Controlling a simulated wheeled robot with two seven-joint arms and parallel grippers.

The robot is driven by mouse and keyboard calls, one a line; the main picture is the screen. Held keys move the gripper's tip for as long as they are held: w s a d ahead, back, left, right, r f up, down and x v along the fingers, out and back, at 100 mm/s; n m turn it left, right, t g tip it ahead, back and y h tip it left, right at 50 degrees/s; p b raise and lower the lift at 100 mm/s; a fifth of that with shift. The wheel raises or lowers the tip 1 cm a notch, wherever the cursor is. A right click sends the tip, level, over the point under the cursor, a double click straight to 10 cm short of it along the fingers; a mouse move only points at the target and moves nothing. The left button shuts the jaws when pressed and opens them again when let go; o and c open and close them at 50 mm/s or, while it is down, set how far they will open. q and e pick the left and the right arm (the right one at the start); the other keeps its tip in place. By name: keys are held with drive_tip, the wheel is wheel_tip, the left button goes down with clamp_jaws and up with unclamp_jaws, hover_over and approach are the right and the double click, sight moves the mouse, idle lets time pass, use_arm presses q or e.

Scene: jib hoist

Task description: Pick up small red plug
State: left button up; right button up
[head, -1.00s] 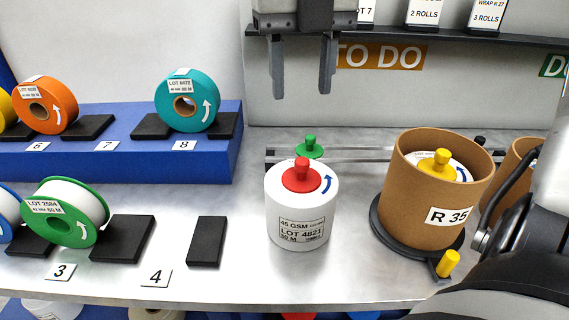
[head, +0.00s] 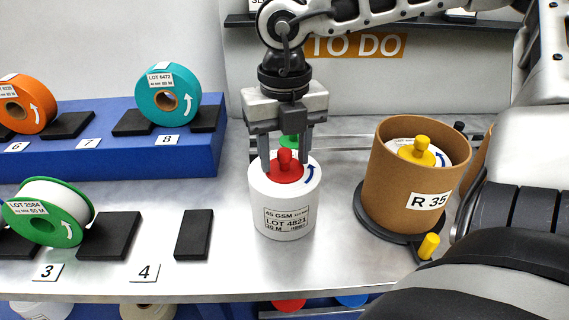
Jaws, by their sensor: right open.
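The small red plug (head: 286,168) sits in the top of a white roll (head: 285,212) labelled LOT 4821, which stands upright on the metal bench. My right gripper (head: 286,162) comes down from above with its fingers open, one on each side of the plug's knob. I cannot tell whether the fingers touch the plug; they do not look closed on it. My left gripper is not in view.
A brown cylinder (head: 389,190) marked R 35 holds a roll with a yellow plug (head: 419,150), to the right. A green plug (head: 291,141) is behind the gripper. Black blocks and coloured reels stand at left. Bench (head: 215,277) is clear in front.

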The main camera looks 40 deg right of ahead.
clamp_jaws()
